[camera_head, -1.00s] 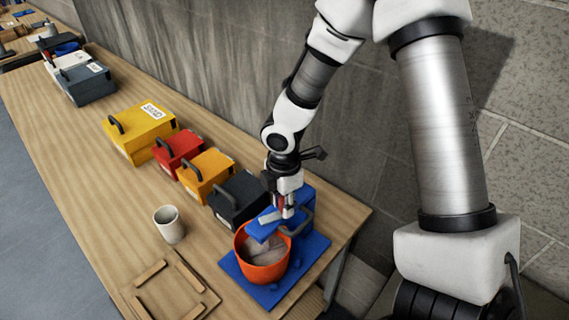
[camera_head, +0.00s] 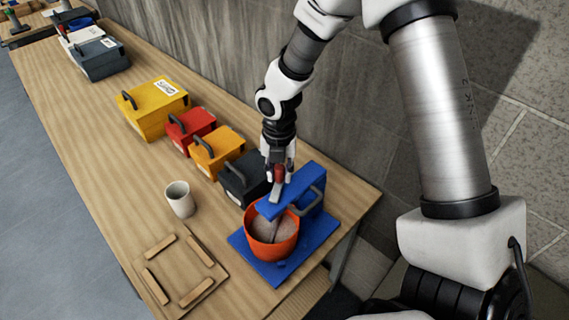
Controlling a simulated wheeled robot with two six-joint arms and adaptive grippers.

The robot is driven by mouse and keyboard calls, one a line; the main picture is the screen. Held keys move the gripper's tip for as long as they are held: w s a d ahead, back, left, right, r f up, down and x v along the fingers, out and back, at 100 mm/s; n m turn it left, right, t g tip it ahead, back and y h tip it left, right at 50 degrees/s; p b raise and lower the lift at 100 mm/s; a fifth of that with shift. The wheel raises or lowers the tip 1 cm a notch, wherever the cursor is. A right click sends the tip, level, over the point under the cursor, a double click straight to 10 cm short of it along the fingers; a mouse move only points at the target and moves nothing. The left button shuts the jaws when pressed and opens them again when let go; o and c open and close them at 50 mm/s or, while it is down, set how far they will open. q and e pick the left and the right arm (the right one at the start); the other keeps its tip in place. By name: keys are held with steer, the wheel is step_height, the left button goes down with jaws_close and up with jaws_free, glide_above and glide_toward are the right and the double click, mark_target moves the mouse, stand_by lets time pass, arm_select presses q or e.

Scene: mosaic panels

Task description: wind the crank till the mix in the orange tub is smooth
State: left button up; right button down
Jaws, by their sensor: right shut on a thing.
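The orange tub (camera_head: 285,250) stands on the base of the blue mixer stand (camera_head: 309,200) near the table's right end. A greyish mix (camera_head: 273,228) shows inside it, with a paddle reaching down into it. The crank (camera_head: 276,192) is a light grey bar on top of the blue arm, with a red knob at its upper end. My right gripper (camera_head: 279,170) points down and is shut on the crank's red knob, above the tub's back edge. My left gripper is out of view.
A white cup (camera_head: 180,199) and a wooden frame board (camera_head: 158,252) lie left of the mixer. Dark (camera_head: 243,178), orange (camera_head: 217,150), red (camera_head: 190,126) and yellow (camera_head: 153,107) boxes with handles line the table behind. A wall runs along the back.

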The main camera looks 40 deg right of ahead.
steer(key=shift+w+a+n, duration=0.3)
steer(key=shift+a+n, duration=0.2)
steer(key=shift+n, duration=0.85)
steer(key=shift+w+a+n, duration=0.35)
steer(key=shift+a+n, duration=0.1)
steer(key=shift+n, duration=0.95)
steer(key=shift+w+a+n, duration=0.3)
steer(key=shift+a+n, duration=0.2)
steer(key=shift+n, duration=0.85)
steer(key=c, duration=0.9)
jaws_free()
steer(key=shift+d, duration=0.1)
